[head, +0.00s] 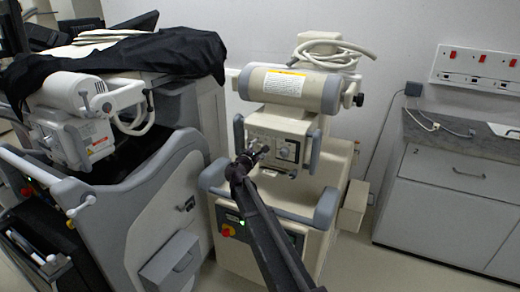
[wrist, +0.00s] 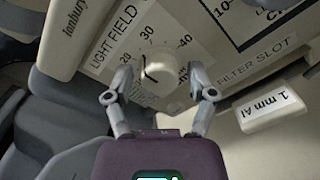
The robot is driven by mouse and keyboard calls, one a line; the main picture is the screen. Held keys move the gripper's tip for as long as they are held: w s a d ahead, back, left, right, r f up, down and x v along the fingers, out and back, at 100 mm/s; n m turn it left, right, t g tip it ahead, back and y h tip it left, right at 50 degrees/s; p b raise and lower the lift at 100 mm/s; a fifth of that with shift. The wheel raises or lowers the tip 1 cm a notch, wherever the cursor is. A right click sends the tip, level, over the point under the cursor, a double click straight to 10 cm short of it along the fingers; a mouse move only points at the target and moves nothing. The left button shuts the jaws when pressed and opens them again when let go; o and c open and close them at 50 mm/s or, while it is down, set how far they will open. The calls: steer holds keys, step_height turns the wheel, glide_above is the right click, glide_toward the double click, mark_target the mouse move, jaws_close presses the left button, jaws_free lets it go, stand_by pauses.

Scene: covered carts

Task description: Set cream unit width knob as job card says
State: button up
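The cream unit (head: 278,128) stands in the middle of the head view. In the wrist view its white knob (wrist: 158,82) sits on a panel labelled LIGHT FIELD, with 30 and 40 printed around it. A dark line marks the knob's left part; I cannot tell its exact setting. My gripper (wrist: 160,84) is open, one finger on each side of the knob, with gaps visible. In the head view my gripper (head: 246,158) is at the left of the unit's front panel and covers this knob. I cannot make out a job card.
A second dial (head: 288,152) is right of my gripper. A tag reading 1 mm Al (wrist: 262,112) sticks out below the FILTER SLOT label. A grey unit with a black cover (head: 150,52) stands close on the left. A counter (head: 450,150) is at right, with open floor before it.

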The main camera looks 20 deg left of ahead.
jaws_close()
steer(key=shift+m, duration=2.9)
steer(key=shift+o, duration=2.1)
jaws_free()
steer(key=shift+w, duration=0.1)
steer(key=shift+s, duration=0.25)
